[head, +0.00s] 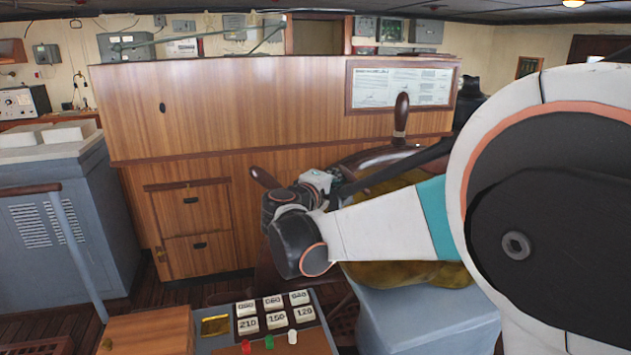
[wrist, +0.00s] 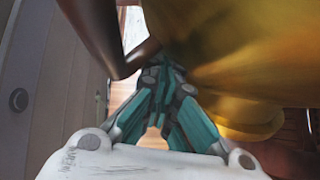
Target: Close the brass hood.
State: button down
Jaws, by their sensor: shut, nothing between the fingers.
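The brass hood (head: 430,272) sits on a grey pedestal (head: 425,318) right of centre in the head view. My arm covers much of it, so I cannot tell how far open it is. In the wrist view the hood (wrist: 235,50) fills the upper right as a large, smooth golden surface. My gripper (wrist: 163,75) is shut and empty, its teal fingers together close beside the hood. I cannot tell whether they touch it.
A dark wooden wheel with a handle (head: 401,115) stands behind my arm; a dark curved part crosses the wrist view's upper left. A low console (head: 290,342) with numbered blocks is in front. A wooden cabinet (head: 250,110) stands behind, a grey cabinet (head: 60,240) at left.

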jog(key=w+d+r+p, duration=0.1)
jog(key=d, duration=0.2)
jog(key=w+d+r+m+g+y+p, duration=0.1)
jog(key=d+r, duration=0.1)
jog(key=d, duration=0.2)
jog(key=d+r+m+p, duration=0.1)
jog(key=d+p, duration=0.1)
jog(key=d, duration=0.1)
jog(key=shift+w+d+r+g+y, duration=0.15)
jog(key=shift+w+g+y, duration=0.15)
jog(key=shift+w+y, duration=0.1)
jog(key=w+d+f+m+g+y+p, duration=0.1)
jog(key=w+d+f+m+g+y, duration=0.15)
jog(key=d, duration=0.85)
jog(key=w+d+f+m+g+y+p, duration=0.1)
jog(key=w+d+f+m+y, duration=0.2)
jog(key=d, duration=0.8)
jog(key=w+d+f+y+b, duration=0.2)
jog(key=w+d+f+y, duration=0.1)
jog(key=d+f, duration=0.5)
jog(key=shift+w+d+f+m+g+y, duration=0.15)
jog(key=shift+d+f+m+g+y, duration=0.1)
jog(key=shift+f+m+g+y, duration=0.15)
